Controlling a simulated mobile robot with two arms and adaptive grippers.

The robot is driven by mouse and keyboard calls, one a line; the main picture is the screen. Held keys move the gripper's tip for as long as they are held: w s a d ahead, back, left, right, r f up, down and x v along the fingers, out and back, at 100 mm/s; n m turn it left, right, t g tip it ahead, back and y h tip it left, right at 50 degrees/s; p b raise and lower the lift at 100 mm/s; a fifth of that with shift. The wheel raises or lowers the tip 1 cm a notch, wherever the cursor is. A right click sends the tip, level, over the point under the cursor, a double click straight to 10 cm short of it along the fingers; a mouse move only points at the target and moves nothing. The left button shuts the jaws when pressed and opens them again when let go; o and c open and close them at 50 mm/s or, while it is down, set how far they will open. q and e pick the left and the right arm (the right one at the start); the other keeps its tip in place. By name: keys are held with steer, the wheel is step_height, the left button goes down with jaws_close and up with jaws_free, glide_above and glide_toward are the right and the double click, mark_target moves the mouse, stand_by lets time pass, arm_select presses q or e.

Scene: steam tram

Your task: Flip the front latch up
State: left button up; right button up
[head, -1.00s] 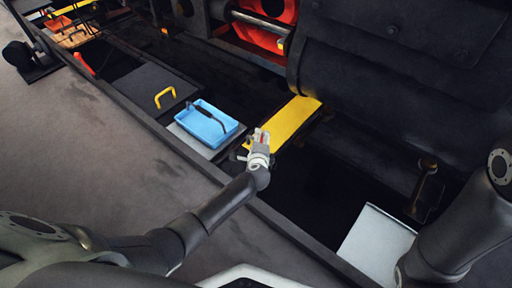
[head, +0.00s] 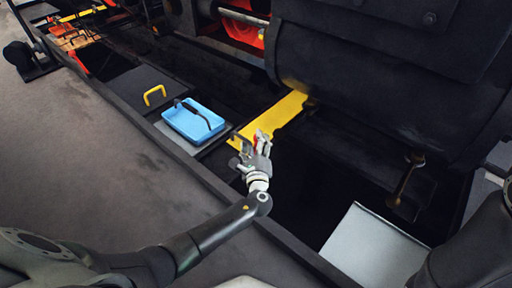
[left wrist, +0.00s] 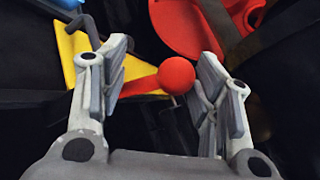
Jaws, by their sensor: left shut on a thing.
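A short red lever with a round red knob (left wrist: 177,75) shows between my left gripper's fingers in the left wrist view; it appears to be the front latch. The knob stands out between the two fingertips. In the head view the fingers hide most of the lever, so its exact angle is hard to tell. My right gripper is not in view; only part of that arm shows at the right edge.
A blue tray (head: 188,124) with a dark handle sits left of my left gripper. A yellow handle (head: 154,95) stands on a dark lid beyond it. The large dark boiler (head: 390,90) rises to the right. A pale panel (head: 372,250) lies lower right.

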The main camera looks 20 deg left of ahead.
arm_select(q)
steer(key=shift+d+f, duration=0.15)
steer(key=shift+d, duration=0.4)
steer(key=o, duration=1.5)
steer(key=shift+f, duration=0.15)
steer(key=shift+w, duration=0.1)
steer(key=shift+a, duration=0.25)
